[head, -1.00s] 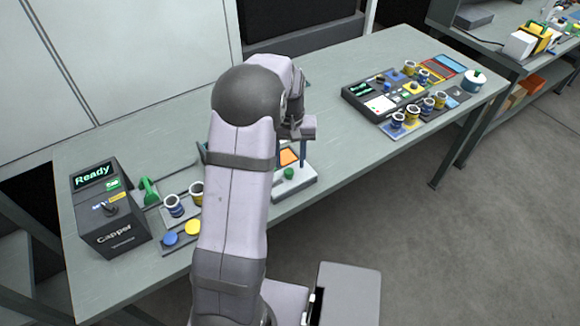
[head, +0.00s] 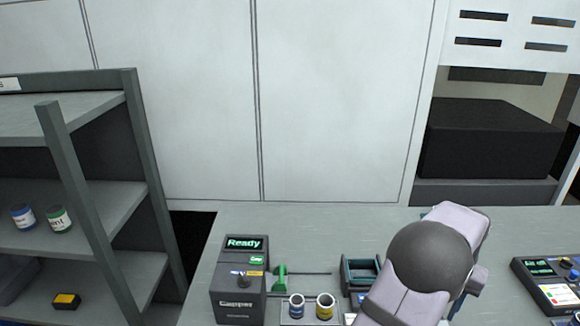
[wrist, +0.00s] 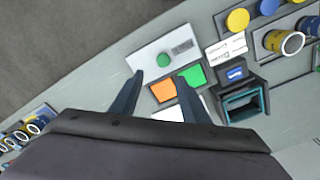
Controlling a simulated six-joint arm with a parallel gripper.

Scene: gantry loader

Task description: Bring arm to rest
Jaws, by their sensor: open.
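My arm (head: 405,285) shows at the lower right of the head view, bent over the bench; its gripper end is turned away and hidden there. In the wrist view my gripper (wrist: 160,86) is open, its two dark fingers apart with nothing held between them. Below the fingers are an orange square (wrist: 162,91) and a green square (wrist: 193,76) on the bench. A pale plate with a green button (wrist: 163,61) lies just beyond the fingertips.
The capper (head: 238,285) reads "Ready", with a blue-banded can (head: 296,307) and a yellow-banded can (head: 325,307) beside it. An open dark holder (wrist: 243,104) stands right of my fingers. A shelf rack (head: 95,205) stands left of the bench.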

